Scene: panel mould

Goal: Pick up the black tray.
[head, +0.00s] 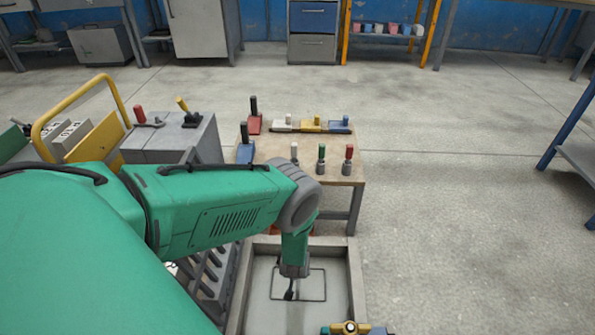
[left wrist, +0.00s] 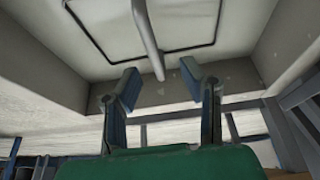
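No solid black tray is clear to me. A thin black rectangular outline (head: 325,285) lies on the pale floor of a shallow grey mould (head: 355,285) at the bottom of the head view. The outline also shows in the left wrist view (left wrist: 88,35). A grey rod (left wrist: 147,35) stands out in front of it there. My left gripper (head: 290,288) points down inside the mould, over the outline. In the left wrist view its fingers (left wrist: 160,71) are apart, with the rod's end near the gap between them, and no grip shows. My right gripper is not in view.
A small table (head: 325,172) behind the mould holds several coloured handled tools. Grey blocks (head: 180,145) and a yellow-handled rack (head: 95,140) stand left, close to my left arm. A yellow and blue item (head: 350,328) is cut off at the bottom. Floor to the right is clear.

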